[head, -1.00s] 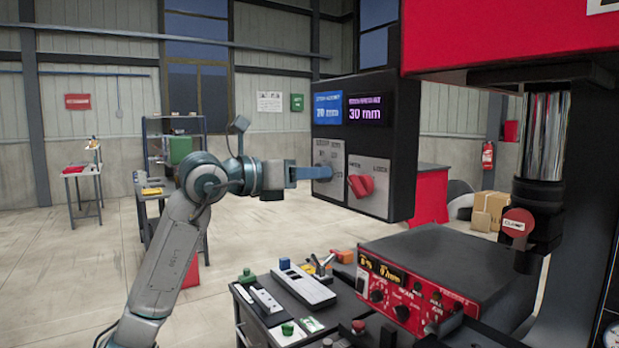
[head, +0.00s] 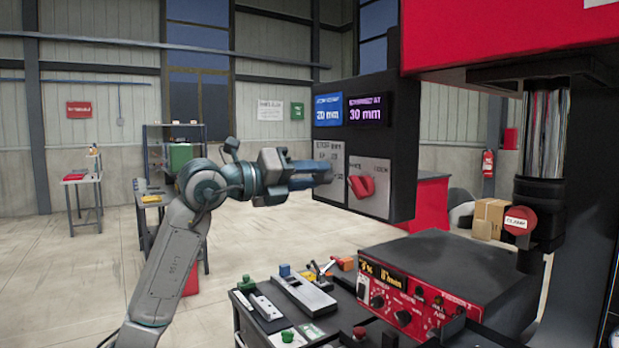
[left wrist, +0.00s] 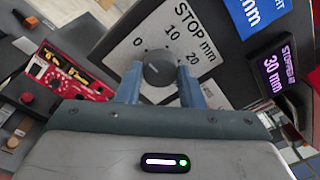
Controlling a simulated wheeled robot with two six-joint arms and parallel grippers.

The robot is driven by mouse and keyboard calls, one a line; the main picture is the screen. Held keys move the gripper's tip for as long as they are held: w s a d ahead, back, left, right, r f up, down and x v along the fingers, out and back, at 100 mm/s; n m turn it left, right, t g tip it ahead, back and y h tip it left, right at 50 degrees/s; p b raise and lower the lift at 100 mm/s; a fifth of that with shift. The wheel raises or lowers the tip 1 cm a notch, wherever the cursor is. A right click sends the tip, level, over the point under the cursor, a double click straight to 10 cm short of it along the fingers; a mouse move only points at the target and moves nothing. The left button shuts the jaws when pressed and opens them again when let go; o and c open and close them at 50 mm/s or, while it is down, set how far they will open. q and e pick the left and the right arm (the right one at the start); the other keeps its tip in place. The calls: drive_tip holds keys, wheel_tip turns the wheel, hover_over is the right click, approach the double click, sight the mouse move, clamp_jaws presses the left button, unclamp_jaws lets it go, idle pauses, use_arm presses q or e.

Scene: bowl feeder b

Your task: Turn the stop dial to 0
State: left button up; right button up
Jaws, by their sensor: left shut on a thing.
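The stop dial (left wrist: 163,70) is a dark round knob on a light plate marked "STOP mm" with 0, 10 and 20, in the left wrist view. My left gripper (left wrist: 160,85) is shut on the dial, one blue finger on each side. In the head view the left gripper (head: 328,171) reaches the control box (head: 402,150) from the left and hides the dial. The blue display (head: 329,112) reads 20 mm. The purple display (head: 368,110) reads 30 mm. The right gripper is not seen.
A red lever knob (head: 362,187) sits on the plate just right of the dial. Below stand a red-fronted instrument (head: 410,290) and a cart with small tools (head: 300,292). A press column (head: 545,140) stands at the right.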

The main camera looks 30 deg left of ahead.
use_arm(q)
drive_tip(key=shift+f, duration=0.1)
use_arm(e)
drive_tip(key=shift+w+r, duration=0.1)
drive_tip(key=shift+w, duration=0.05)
use_arm(q)
drive_tip(key=o, duration=1)
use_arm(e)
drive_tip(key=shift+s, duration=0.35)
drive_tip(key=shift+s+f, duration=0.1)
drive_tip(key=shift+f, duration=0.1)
use_arm(q)
drive_tip(key=shift+s+a, duration=0.15)
drive_tip(key=shift+s, duration=0.1)
drive_tip(key=b+v, duration=0.6)
drive_tip(key=v, duration=0.4)
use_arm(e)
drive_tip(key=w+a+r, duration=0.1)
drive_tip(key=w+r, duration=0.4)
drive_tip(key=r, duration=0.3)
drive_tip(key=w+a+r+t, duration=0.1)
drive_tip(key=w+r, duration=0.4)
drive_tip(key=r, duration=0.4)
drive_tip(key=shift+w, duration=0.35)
